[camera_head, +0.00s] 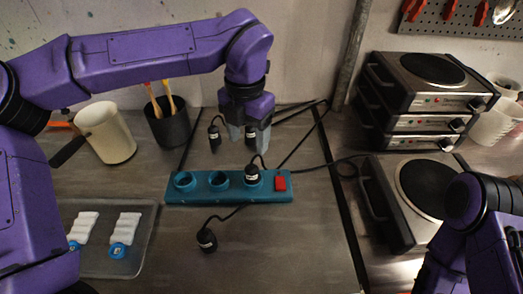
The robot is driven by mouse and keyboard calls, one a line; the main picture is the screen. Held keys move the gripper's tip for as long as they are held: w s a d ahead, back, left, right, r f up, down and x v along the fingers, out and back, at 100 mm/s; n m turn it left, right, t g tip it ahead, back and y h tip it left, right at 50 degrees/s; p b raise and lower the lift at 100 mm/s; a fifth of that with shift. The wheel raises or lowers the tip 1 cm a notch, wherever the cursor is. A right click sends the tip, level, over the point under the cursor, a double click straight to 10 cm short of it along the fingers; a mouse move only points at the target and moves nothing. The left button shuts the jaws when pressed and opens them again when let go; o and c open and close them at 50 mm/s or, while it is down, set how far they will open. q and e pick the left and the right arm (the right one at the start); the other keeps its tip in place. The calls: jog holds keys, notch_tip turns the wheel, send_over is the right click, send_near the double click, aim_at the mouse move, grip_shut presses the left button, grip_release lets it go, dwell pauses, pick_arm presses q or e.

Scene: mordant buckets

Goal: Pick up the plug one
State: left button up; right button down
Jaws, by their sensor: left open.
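A teal power strip (235,192) with a red switch (281,183) lies on the table. One black plug (252,173) sits in its right socket; the left and middle sockets are empty. A second black plug (206,240) is in front of the strip. A third black plug (214,138) stands behind it. A fourth black plug (251,135) is behind the strip, seen between the fingers of my left gripper (250,143). That gripper points down and is open; whether it touches the plug I cannot tell. Plug labels are too small to read. My right gripper is out of view.
Stacked hot plates (425,85) stand at the back right, with another hot plate (385,190) in front. A white jug (107,132) and a black brush pot (168,125) stand at the left. A tray (145,235) is at the front left. Black cables run behind the strip.

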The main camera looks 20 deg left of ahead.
aim_at(251, 168)
pick_arm(q)
jog(key=shift+w+f, duration=0.15)
jog(key=shift+w, duration=0.15)
jog(key=f, duration=0.1)
jog(key=s+f, duration=0.1)
jog(key=f, duration=0.1)
jog(key=shift+s+a+f, duration=0.15)
jog(key=shift+s+f, duration=0.15)
jog(key=shift+f, duration=0.05)
jog(key=shift+f+p, duration=0.3)
jog(key=shift+f, duration=0.1)
jog(key=f, duration=0.3)
jog(key=f+p, duration=0.1)
jog(key=shift+w+d+f, duration=0.3)
jog(key=shift+d, duration=0.1)
jog(key=shift+s+f, duration=0.15)
jog(key=shift+f, duration=0.25)
jog(key=c, duration=1.1)
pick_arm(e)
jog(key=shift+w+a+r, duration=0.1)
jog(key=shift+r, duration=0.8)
